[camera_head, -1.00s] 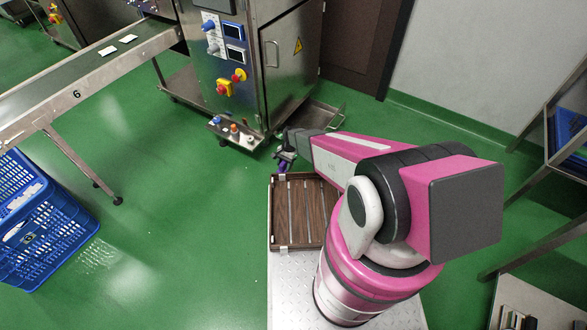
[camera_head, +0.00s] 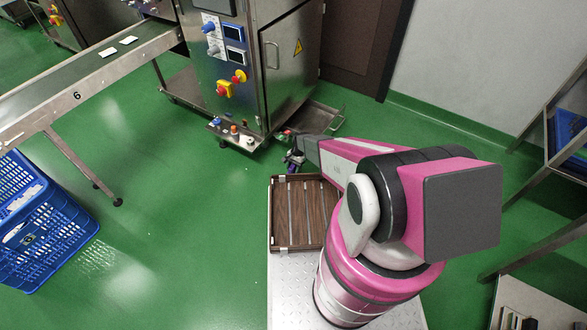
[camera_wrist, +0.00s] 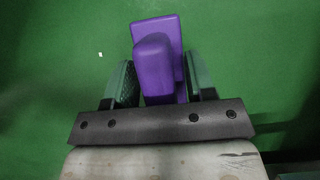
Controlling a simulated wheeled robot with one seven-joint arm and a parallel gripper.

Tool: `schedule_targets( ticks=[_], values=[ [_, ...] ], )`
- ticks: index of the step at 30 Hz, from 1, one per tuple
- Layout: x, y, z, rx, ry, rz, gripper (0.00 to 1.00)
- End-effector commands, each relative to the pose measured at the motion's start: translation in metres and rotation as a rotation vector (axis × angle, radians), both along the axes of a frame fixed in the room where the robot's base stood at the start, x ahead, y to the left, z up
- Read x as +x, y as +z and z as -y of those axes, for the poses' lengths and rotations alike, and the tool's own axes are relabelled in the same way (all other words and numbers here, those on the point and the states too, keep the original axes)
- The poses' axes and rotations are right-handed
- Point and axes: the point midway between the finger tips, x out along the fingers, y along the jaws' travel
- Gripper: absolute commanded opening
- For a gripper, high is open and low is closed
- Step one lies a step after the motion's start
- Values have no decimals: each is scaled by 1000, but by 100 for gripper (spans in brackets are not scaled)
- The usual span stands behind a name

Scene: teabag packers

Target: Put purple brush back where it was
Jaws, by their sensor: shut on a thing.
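The purple brush (camera_wrist: 157,60) is between the two fingers of my gripper (camera_wrist: 160,85) in the wrist view, and the fingers are shut on it. Only green floor shows behind it there. In the head view my gripper (camera_head: 294,158) is small, just beyond the far edge of the brown wooden tray, with a little of the purple brush (camera_head: 292,167) showing. The brush's far end is hard to make out.
The brown slatted tray (camera_head: 273,215) lies on the metal plate of my base. A steel machine (camera_head: 285,85) stands ahead, with a low ledge (camera_head: 222,131) holding several small coloured items. A blue crate (camera_head: 45,235) and conveyor (camera_head: 80,80) are at left. Green floor between is clear.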

Motion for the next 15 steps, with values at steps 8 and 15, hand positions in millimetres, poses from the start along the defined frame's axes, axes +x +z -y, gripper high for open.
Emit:
schedule_targets(
  ticks=[8,15],
  values=[
    [0,-3,0,0,0,0,57],
    [0,-2,0,0,0,0,76]
  ],
)
